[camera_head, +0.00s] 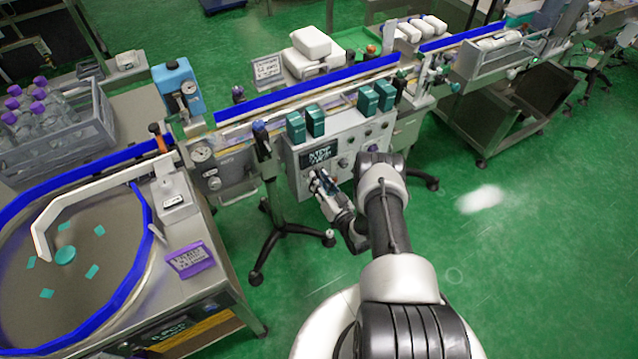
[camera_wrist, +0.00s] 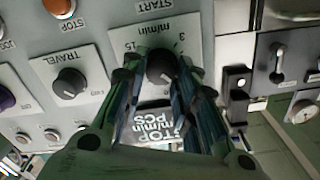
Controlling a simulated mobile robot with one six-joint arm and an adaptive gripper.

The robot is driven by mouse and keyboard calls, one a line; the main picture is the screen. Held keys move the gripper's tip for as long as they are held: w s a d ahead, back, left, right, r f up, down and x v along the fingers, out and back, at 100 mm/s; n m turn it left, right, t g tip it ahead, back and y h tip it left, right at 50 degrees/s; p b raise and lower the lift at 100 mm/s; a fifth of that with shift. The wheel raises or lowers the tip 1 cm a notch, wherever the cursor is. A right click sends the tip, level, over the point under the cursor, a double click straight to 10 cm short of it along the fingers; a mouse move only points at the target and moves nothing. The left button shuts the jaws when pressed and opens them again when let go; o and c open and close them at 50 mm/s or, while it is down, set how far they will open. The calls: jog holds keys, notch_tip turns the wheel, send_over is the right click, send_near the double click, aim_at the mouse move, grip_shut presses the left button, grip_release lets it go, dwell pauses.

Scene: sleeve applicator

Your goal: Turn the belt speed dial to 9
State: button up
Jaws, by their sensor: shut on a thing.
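The belt speed dial (camera_wrist: 161,66) is a dark round knob on a pale plate marked m/min in the wrist view. The numbers 3 and 15 show on its scale; the rest is hidden by the fingers or too blurred to read. My gripper (camera_wrist: 163,80) is shut on the dial, with one finger on each side of it. The dial's exact setting cannot be read. In the head view my gripper (camera_head: 317,179) is at the front of the grey control panel (camera_head: 348,145) and hides the dial.
A TRAVEL knob (camera_wrist: 69,84) sits beside the dial, with an orange button (camera_wrist: 59,7) above it. A display (camera_wrist: 157,127) lies below, partly hidden.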

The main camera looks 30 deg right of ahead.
jog(key=shift+d+f+m+b, duration=0.1)
jog(key=shift+m+b, duration=1.35)
jog(key=shift+m, duration=2.35)
jog(key=o, duration=1.1)
jog(key=shift+s, duration=0.1)
jog(key=s, duration=1.2)
jog(key=shift+d, duration=0.2)
